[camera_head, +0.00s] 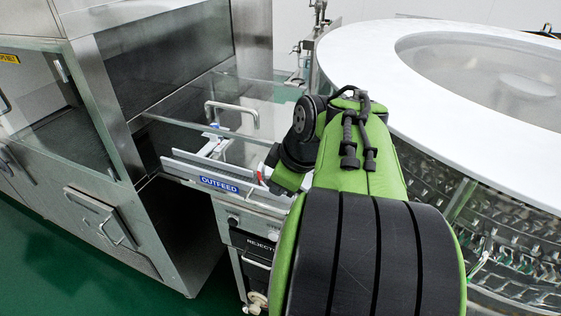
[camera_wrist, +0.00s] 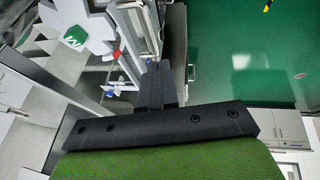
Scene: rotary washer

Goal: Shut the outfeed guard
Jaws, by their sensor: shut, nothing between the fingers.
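The outfeed guard is a clear panel (camera_head: 185,102) over the outfeed lane in the head view. A bent metal handle (camera_head: 232,108) stands on it near its front edge. That edge shows above the lane's side rail, with a gap below it; the exact angle is hard to tell. The blue OUTFEED label (camera_head: 219,185) is on the rail. My gripper (camera_wrist: 157,68) shows in the wrist view with its dark fingers together and nothing between them. Metal rails lie just beyond the fingertips there; contact cannot be told. In the head view my arm hides the gripper.
A steel cabinet (camera_head: 105,120) stands left of the lane. The round washer's white top (camera_head: 470,108) is close on the right. A REJECT box (camera_head: 258,246) sits below the lane. Green floor (camera_head: 90,275) is open at the lower left.

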